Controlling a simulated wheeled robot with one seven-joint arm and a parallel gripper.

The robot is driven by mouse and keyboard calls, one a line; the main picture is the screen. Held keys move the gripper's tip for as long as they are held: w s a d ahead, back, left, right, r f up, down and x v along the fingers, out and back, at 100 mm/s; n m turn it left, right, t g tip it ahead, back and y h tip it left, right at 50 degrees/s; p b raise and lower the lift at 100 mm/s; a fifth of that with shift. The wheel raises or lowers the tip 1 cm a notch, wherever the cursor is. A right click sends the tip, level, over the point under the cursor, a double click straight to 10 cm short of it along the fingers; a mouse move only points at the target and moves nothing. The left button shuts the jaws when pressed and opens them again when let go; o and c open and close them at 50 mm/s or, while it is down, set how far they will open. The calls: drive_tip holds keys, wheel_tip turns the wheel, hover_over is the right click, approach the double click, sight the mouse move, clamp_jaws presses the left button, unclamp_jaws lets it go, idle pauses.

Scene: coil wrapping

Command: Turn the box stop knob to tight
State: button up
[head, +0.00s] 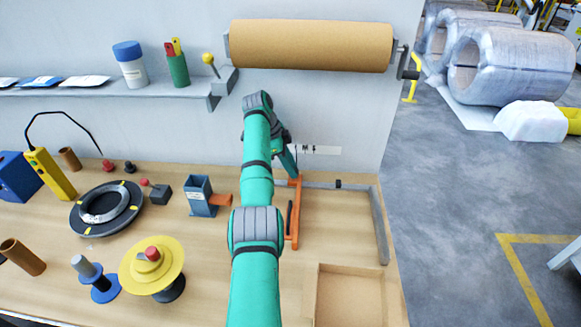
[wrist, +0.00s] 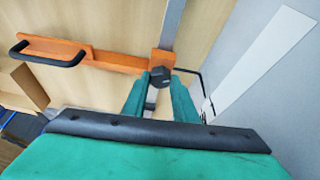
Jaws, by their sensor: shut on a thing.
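The box stop is an orange block (wrist: 162,60) on a grey rail (wrist: 171,28), with a dark knob (wrist: 160,76) on it. My gripper (wrist: 160,84) is shut on this knob, with a green finger on either side. An orange bar (wrist: 115,60) runs left from the block and carries a black handle (wrist: 48,52). In the head view my gripper (head: 291,172) reaches down to the back of the table. The orange bar (head: 295,228) shows there to the right of my arm. My arm and gripper hide the knob in that view, and no tight mark is readable.
A grey side rail (head: 379,225) and a shallow wooden tray (head: 350,296) lie to the right. A grey-blue holder (head: 199,197) stands left of my arm. A brown roll (head: 310,46) hangs above on the wall. The wall with a white strip (head: 318,149) is close behind my gripper.

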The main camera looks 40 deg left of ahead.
drive_tip(key=shift+m+g+h, duration=0.3)
drive_tip(key=shift+m, duration=0.6)
idle(1.2)
drive_tip(key=o, duration=1)
drive_tip(key=shift+o, duration=0.2)
drive_tip(key=v, duration=0.7)
drive_tip(key=shift+r, duration=0.3)
drive_tip(key=shift+s, duration=0.1)
